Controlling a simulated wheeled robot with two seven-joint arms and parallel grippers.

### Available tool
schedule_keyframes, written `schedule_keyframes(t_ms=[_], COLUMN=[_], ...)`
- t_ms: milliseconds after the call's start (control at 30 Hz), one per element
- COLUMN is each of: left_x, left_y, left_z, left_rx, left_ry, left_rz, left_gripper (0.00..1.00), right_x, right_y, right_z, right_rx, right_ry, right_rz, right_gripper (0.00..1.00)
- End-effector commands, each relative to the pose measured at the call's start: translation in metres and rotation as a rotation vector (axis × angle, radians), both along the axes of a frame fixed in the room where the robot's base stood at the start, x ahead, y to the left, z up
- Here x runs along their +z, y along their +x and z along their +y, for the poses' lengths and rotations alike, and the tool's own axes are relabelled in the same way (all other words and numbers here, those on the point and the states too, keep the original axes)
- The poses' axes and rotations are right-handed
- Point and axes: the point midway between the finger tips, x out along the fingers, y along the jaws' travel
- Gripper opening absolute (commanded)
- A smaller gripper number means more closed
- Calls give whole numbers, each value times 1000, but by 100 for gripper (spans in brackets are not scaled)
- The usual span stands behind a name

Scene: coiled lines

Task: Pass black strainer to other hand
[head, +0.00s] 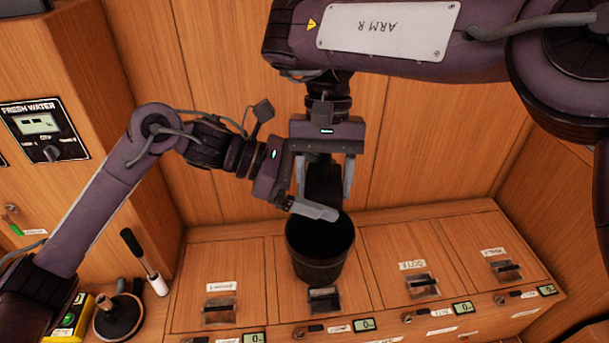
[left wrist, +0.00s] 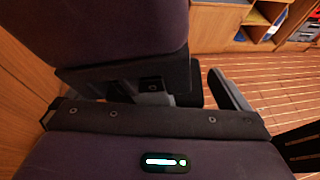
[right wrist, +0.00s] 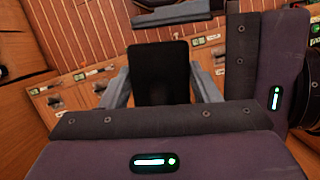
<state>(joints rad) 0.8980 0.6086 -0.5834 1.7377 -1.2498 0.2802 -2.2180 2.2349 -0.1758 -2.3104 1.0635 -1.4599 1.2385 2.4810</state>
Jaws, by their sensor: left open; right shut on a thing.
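The black strainer (head: 318,262) hangs below my right gripper (head: 325,178), its dark, open-topped cup over the panelled bench. My right gripper is shut on its upper black part, which shows between the fingers in the right wrist view (right wrist: 160,75). My left gripper (head: 312,205) comes in from the left, just above the cup's rim. It is open, with one finger passing in front of the strainer's upper part. I cannot tell whether it touches. In the left wrist view, a black edge at the right (left wrist: 302,148) looks like part of the strainer.
The bench (head: 225,280) has several lidded hatches with dark handles and small displays along its front. A plunger-like tool (head: 118,315) stands at the left beside a yellow box (head: 70,318). A fresh water panel (head: 45,130) is on the left cabinet. Wooden walls close the back.

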Motion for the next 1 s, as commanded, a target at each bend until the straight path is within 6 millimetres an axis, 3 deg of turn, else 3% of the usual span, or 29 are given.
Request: schedule_keyframes(t_ms=[267, 600, 700, 733, 900, 1000], left_x=[0, 0, 0, 0, 0, 1], left_y=[0, -1, -1, -1, -1, -1], left_z=[-1, -1, -2, -2, -2, -2], left_rx=[0, -3, -4, -5, -5, -5], left_ry=[0, -1, -1, -2, -2, -3], left_rz=[0, 0, 0, -1, -1, -1], left_gripper=[100, 57, 57, 57, 57, 57], right_x=[0, 0, 0, 0, 0, 0], right_y=[0, 1, 1, 1, 1, 0], right_z=[0, 0, -1, -1, 0, 1], right_rx=[0, -1, -2, -2, 0, 2], right_ry=[0, 0, -1, -1, 1, 3], right_rz=[0, -2, -3, -4, -2, 0], right_gripper=[31, 31, 31, 58, 81, 81])
